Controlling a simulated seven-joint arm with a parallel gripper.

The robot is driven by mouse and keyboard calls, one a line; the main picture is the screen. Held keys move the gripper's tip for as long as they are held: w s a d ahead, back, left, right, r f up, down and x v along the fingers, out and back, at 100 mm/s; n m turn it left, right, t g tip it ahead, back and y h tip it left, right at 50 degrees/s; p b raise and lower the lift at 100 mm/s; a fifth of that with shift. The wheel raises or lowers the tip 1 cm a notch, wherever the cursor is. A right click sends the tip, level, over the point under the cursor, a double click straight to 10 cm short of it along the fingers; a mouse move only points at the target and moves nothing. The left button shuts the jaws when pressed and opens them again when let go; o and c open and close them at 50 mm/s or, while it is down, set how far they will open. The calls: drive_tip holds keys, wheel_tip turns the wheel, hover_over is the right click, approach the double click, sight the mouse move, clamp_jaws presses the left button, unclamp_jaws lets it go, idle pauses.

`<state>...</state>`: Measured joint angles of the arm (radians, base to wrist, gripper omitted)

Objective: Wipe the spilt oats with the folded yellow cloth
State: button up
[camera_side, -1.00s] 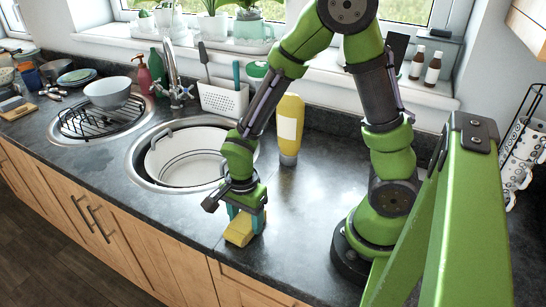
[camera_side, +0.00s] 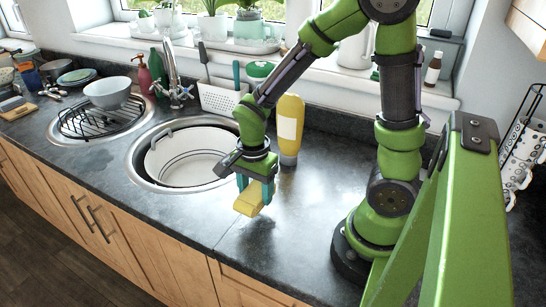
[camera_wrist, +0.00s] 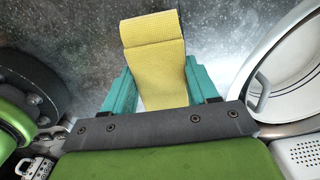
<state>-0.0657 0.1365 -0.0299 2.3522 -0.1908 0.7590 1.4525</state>
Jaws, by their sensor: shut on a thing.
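The folded yellow cloth (camera_side: 249,198) is pinched in my gripper (camera_side: 256,186), by the counter's front part to the right of the round sink. In the wrist view the cloth (camera_wrist: 153,35) sits between the two teal fingers of my gripper (camera_wrist: 162,88), and its folded end sticks out past them. The cloth appears raised a little above the dark counter (camera_side: 205,222). I cannot pick out the spilt oats in the side view. Pale specks show on the counter in the wrist view, but I cannot tell whether they are oats or the stone's pattern.
A round sink with a white basin (camera_side: 190,157) lies left of my gripper. A yellow bottle (camera_side: 290,130) stands behind it, beside a white perforated caddy (camera_side: 221,100). A grey bowl (camera_side: 107,92) sits on a black rack at the left.

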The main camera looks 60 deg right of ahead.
drive_tip(key=shift+r, duration=1.6)
